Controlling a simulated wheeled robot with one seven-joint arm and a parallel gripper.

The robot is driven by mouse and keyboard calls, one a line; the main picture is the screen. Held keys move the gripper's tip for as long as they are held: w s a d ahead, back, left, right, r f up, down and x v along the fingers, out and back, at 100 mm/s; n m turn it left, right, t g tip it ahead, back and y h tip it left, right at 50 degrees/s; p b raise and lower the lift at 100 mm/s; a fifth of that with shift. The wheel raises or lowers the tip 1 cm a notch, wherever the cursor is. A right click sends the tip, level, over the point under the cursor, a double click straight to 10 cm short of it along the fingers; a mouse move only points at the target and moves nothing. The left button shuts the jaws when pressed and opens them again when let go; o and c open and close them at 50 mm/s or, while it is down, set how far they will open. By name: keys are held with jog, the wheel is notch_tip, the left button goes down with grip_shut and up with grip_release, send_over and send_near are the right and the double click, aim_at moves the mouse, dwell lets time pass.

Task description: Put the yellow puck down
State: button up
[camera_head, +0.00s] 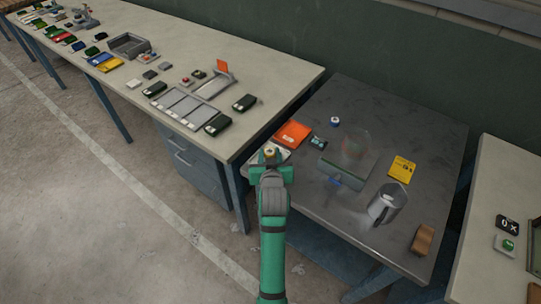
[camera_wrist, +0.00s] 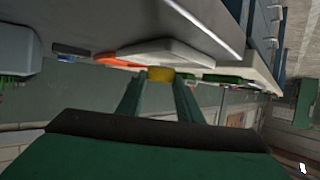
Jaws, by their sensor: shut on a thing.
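The yellow puck (camera_wrist: 160,74) is small and sits between the fingertips in the wrist view. In the head view a small yellow spot of the puck (camera_head: 269,151) shows at the end of my green arm. My gripper (camera_head: 270,157) is shut on the puck, at the left edge of the dark grey table (camera_head: 310,209). In the wrist view my gripper (camera_wrist: 160,80) has its two green fingers around the puck. A white flat piece (camera_wrist: 178,52) is close to the puck in the wrist view; whether they touch I cannot tell.
An orange flat item (camera_head: 292,133) lies just behind my gripper. A long pale bench (camera_head: 262,75) adjoins at the left.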

jog(key=shift+d+f, duration=0.1)
jog(key=shift+f, duration=0.65)
jog(key=shift+f, duration=0.1)
jog(key=o, duration=1)
